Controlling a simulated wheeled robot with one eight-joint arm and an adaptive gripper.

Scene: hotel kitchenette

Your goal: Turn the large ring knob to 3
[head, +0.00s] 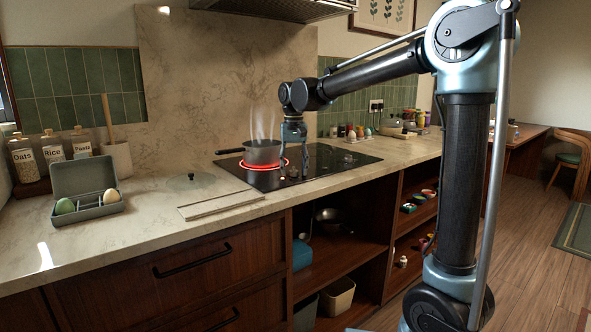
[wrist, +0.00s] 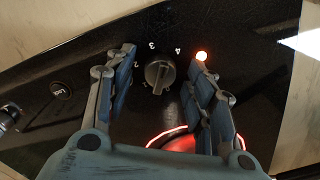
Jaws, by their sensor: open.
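The dark round knob (wrist: 158,75) sits on the black hob in the wrist view, with the white marks 2, 3 and 4 around its upper side. I cannot tell which mark it points to. My gripper (wrist: 165,72) is open, with one finger on each side of the knob and visible gaps between. In the head view, my gripper (head: 293,174) points down at the front of the hob (head: 334,159). Part of the ring also shows in the wrist view (wrist: 152,141).
A red light (wrist: 201,56) glows on the hob right of the knob. A labelled round button (wrist: 61,88) is to its left. On the counter are a glass lid (head: 191,180), a board (head: 220,203) and an egg box (head: 84,189).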

